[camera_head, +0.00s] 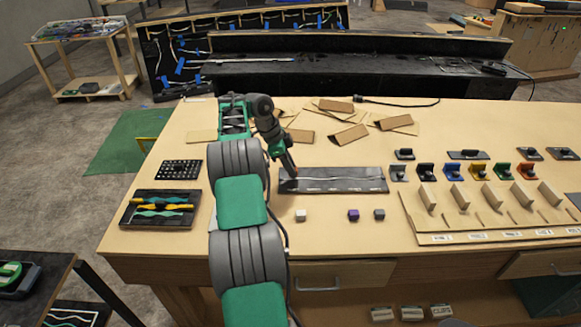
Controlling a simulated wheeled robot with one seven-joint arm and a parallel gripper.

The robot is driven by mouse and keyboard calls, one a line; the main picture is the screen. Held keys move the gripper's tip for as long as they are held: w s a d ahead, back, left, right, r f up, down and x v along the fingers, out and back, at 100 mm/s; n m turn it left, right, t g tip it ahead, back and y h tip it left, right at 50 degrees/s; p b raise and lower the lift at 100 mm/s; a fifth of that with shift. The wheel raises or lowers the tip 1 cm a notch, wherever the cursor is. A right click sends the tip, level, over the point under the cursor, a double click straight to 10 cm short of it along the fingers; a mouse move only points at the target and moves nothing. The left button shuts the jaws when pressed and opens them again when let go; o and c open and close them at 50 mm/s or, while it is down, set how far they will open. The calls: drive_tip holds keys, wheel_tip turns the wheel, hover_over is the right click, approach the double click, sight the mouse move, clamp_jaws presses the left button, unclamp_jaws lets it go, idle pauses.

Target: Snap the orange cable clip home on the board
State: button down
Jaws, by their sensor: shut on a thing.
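The dark board (345,184) lies flat on the bench with a thin pale cable along it. My gripper (288,182) points down at the board's left end. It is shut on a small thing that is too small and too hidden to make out. I cannot tell whether that thing touches the board. An orange-red clip-like piece (527,168) stands at the right end of a row of coloured pieces, well right of the board. No orange piece shows clearly at my gripper.
Three small blocks, white (300,215), purple (353,215) and dark (379,214), lie in front of the board. A wooden rack (490,237) stands at right. A cable tray (125,222) and a black grid plate (179,170) lie at left. Cardboard pieces (348,134) lie behind the board.

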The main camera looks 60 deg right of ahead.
drive_tip(key=shift+f+b, duration=0.9)
drive_tip(key=shift+f, duration=0.2)
idle(0.6)
idle(0.5)
drive_tip(key=c, duration=1.2)
unclamp_jaws()
drive_tip(key=shift+r, duration=0.1)
